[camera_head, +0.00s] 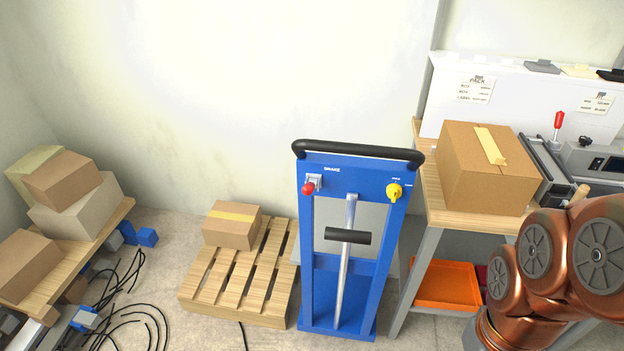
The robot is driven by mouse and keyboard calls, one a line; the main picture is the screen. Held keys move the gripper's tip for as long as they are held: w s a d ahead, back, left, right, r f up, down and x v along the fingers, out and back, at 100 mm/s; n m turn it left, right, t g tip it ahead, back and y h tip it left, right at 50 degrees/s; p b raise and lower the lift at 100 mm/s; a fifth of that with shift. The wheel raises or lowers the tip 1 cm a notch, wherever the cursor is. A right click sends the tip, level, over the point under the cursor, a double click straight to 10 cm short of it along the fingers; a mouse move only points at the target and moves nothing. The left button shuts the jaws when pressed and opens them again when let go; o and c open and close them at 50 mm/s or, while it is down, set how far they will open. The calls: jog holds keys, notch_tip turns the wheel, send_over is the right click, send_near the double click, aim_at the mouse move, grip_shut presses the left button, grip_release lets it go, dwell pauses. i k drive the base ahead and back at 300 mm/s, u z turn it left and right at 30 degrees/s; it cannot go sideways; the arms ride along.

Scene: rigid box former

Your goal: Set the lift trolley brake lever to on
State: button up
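The blue lift trolley (347,271) stands upright against the back wall at the middle, with a black handle bar (358,151) across its top. The brake lever with a red knob (308,188) sits on a small plate at the upper left of its panel, below a label that seems to read "BRAKE". The knob points down and left; I cannot tell which setting that is. A yellow knob (394,192) is at the panel's upper right. A grey rod with a black grip (348,236) runs down the middle. My copper arm shows at the lower right; my gripper is out of view.
A wooden pallet (231,297) with a cardboard box (232,225) stands left of the trolley. A workbench (433,203) with a large box (486,166) stands close on the right, an orange tray (447,284) under it. Black cables (127,315) lie on the floor at left.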

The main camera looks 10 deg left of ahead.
aim_at(308, 188)
jog(key=z, duration=0.05)
jog(key=k, duration=0.5)
jog(key=u, duration=1.45)
jog(key=i, duration=0.5)
jog(key=z, duration=0.05)
